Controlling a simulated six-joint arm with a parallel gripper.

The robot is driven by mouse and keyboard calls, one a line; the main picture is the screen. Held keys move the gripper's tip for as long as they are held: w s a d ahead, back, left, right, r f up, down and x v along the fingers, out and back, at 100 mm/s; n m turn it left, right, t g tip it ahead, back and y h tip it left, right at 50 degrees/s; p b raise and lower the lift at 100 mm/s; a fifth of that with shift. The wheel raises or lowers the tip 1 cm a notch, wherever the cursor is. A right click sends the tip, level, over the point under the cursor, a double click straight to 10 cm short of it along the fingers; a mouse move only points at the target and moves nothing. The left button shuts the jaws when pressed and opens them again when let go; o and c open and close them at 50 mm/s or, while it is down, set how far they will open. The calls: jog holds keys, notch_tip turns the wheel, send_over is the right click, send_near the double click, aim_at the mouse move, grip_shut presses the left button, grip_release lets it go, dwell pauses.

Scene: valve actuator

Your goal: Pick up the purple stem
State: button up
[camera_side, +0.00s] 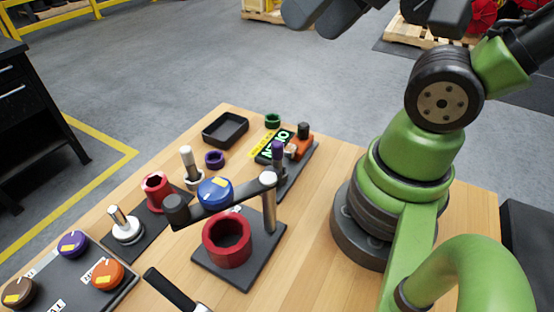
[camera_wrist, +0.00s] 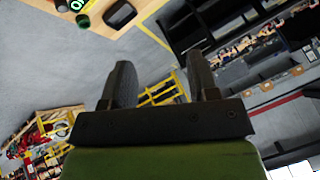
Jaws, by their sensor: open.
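The purple stem (camera_side: 278,153) stands upright on the dark plate at the back right of the table in the side view. It is beside an orange piece with a black top (camera_side: 301,140). My gripper (camera_side: 322,14) is at the top edge of the side view, high above and away from the stem. In the wrist view its two dark fingers (camera_wrist: 160,75) are spread apart with nothing between them. I cannot make out the stem in the wrist view.
A black tray (camera_side: 225,131), a green ring (camera_side: 272,120) and a purple ring (camera_side: 214,159) lie near the back. The wrist view shows the black tray (camera_wrist: 118,14).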

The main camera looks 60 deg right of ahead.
dwell(0.4)
jog(key=n+g+h, duration=0.2)
jog(key=n+g, duration=0.3)
jog(key=n, duration=0.4)
send_near(277, 142)
jog(key=shift+w+d+f+n+g+h, duration=0.1)
jog(key=shift+w+f+n+g+h, duration=0.3)
jog(key=shift+f+n, duration=1.5)
jog(key=shift+w+d+f+n+g+h, duration=0.15)
jog(key=shift+f+n+g+h, duration=0.45)
jog(key=shift+f+n, duration=1.3)
jog(key=shift+w+a+f+n+g+h, duration=0.1)
jog(key=shift+w+f+n+g+h, duration=0.3)
jog(key=shift+f+n, duration=1.5)
jog(key=shift+s+f+m, duration=0.1)
jog(key=shift+f+m, duration=0.15)
jog(key=shift+m, duration=0.05)
grip_shut()
jog(key=shift+r, duration=0.1)
